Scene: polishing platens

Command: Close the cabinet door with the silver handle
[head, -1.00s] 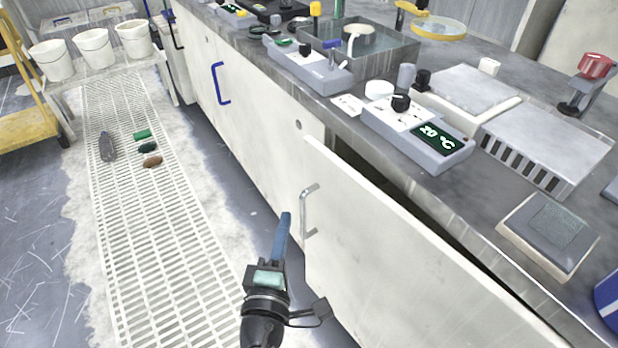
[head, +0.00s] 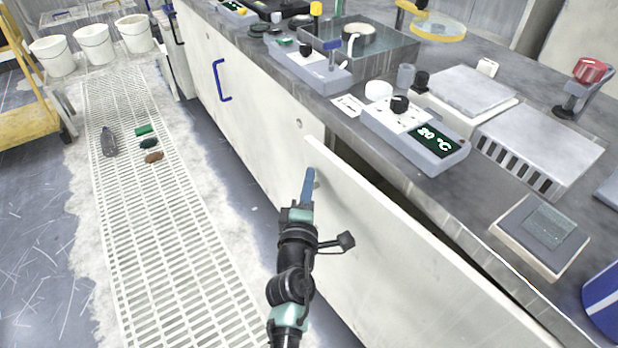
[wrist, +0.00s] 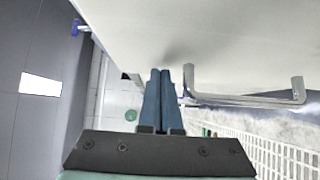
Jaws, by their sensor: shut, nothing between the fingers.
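The white cabinet door (head: 400,262) with the silver handle stands partly open, with a dark gap along its top edge below the worktop. In the head view the silver handle is hidden behind my gripper. In the wrist view the silver handle (wrist: 250,98) shows just right of my fingers, on the pale door face (wrist: 220,40). My gripper (head: 308,178) is shut and empty, in front of the door near its free edge. In the wrist view my closed blue fingers (wrist: 160,75) point along the door face beside the handle; I cannot tell whether they touch the door.
A closed cabinet with a blue handle (head: 220,82) is left of the door. Several small items lie on the floor grating (head: 165,230). The floor left of the cabinets is mostly clear.

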